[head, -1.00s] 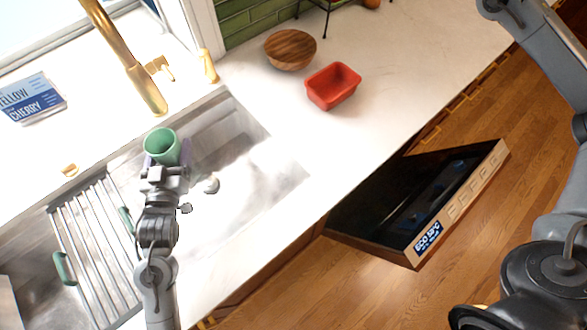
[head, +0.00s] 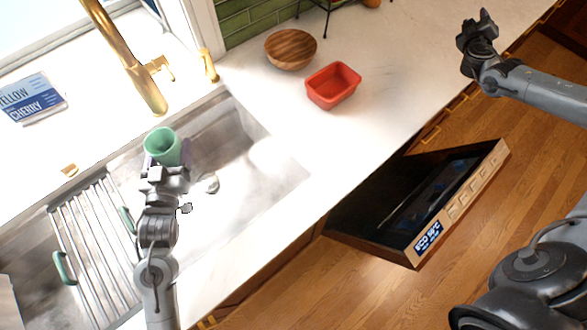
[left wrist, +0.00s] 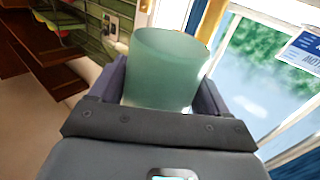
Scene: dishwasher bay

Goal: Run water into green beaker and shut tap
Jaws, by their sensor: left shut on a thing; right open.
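The green beaker (head: 162,146) is held over the sink, with its open mouth facing up toward the head camera. My left gripper (head: 164,167) is shut on it; in the left wrist view the beaker (left wrist: 165,68) sits between the two fingers. The gold tap (head: 128,58) stands behind the sink, above and left of the beaker, with its lever handle (head: 159,67) at its right side. I cannot see any water stream. My right gripper (head: 478,32) is open and empty, at the upper right beyond the counter's front edge.
The sink (head: 240,150) has a drying rack (head: 90,240) over its left part. A red tub (head: 333,86) and a wooden bowl (head: 290,48) stand on the counter. An open dishwasher door (head: 460,205) juts out below the counter. A gold dispenser (head: 208,66) stands beside the tap.

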